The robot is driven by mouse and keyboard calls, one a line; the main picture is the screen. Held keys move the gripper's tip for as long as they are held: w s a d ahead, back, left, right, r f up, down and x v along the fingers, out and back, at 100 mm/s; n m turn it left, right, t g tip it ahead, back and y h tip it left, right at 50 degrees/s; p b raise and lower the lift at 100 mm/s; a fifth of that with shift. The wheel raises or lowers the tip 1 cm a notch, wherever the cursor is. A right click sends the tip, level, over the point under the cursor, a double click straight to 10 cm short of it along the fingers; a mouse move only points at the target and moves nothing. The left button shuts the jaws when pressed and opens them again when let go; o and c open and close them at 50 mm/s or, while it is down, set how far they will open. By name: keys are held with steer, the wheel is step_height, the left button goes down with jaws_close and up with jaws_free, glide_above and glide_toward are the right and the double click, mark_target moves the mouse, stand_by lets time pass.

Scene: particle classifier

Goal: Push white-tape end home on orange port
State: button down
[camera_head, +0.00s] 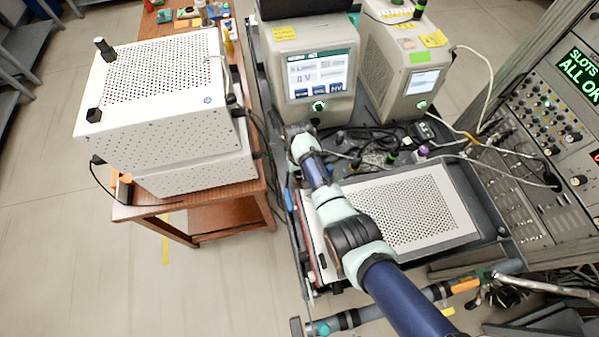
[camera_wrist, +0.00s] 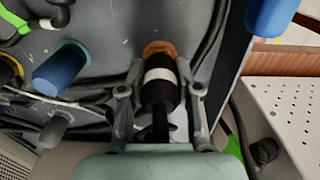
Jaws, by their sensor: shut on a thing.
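The black cable end with a white tape band (camera_wrist: 160,75) is between the two fingers of my gripper (camera_wrist: 160,90) in the wrist view. My gripper is shut on it. Its far end meets the orange port (camera_wrist: 159,47), lined up with it. Only the upper part of the orange ring shows; how deep the end sits in it I cannot tell. The cable runs back toward my palm. In the head view my gripper (camera_head: 298,130) is at the cart's left side, below the monitor unit; cable end and port cannot be made out there.
A blue cylindrical connector (camera_wrist: 62,68) is left of my gripper, with a grey one (camera_wrist: 54,130) below it. Another blue cylinder (camera_wrist: 270,14) is upper right. Loose black cables lie close by. A white perforated box (camera_wrist: 285,105) stands to the right.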

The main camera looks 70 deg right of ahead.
steer(key=shift+f, duration=0.3)
steer(key=c, duration=0.7)
jaws_free()
steer(key=shift+r, duration=0.1)
step_height(320, 180, up, 12)
